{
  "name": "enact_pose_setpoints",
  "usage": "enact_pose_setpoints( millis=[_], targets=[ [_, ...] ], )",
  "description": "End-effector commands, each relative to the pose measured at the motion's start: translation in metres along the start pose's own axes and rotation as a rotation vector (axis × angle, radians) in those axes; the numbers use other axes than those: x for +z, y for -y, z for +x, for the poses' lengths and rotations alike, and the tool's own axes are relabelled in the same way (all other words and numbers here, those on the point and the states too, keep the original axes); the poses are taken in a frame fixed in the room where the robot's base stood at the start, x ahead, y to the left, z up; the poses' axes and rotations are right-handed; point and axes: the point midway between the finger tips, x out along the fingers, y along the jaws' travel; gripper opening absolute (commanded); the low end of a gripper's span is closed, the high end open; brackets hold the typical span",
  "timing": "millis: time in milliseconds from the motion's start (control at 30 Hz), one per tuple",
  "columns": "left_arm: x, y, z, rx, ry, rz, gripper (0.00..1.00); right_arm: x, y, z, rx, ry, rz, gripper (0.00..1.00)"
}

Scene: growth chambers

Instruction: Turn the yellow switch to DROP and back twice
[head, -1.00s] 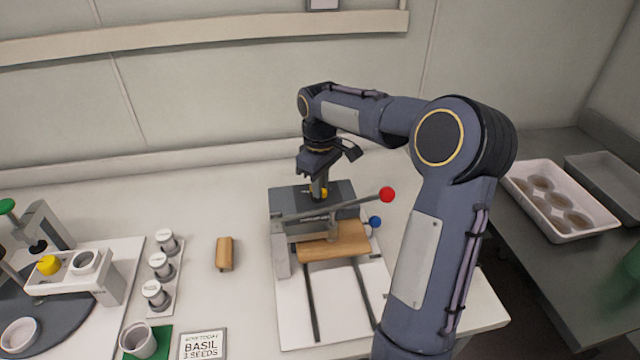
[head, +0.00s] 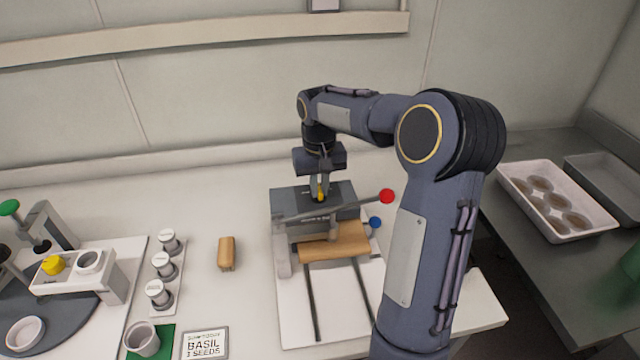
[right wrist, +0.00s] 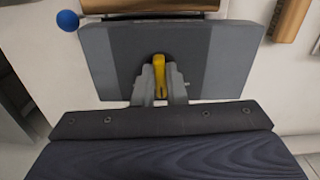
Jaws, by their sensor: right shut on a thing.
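The yellow switch (head: 320,191) sits on top of the grey box (head: 345,196) at the back of the press-like device. In the right wrist view the switch (right wrist: 158,76) is a yellow lever lying between the two fingers. My right gripper (head: 319,188) points down from above and is shut on the switch; its fingers also show in the right wrist view (right wrist: 159,88). The label text on the box is too small to read. My left gripper is not in view.
A lever with a red knob (head: 387,196) and a blue knob (head: 375,222) are close to the right of the box. A wooden block (head: 335,243) lies in front. A loose wooden piece (head: 226,253) and several lidded jars (head: 164,266) are left. A tray of dishes (head: 533,219) stands right.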

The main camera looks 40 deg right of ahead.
Motion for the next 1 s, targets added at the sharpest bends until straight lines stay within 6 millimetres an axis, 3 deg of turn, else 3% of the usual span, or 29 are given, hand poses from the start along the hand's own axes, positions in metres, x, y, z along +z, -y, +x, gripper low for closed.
enact_pose_setpoints(
  millis=[600, 1000],
  targets=[
    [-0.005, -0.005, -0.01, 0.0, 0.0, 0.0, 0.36, -0.002, 0.003, -0.003, -0.001, -0.005, 0.571, 0.0],
    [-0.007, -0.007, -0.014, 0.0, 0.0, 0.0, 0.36, -0.003, 0.004, -0.002, -0.002, -0.006, 0.807, 0.0]
  ],
)
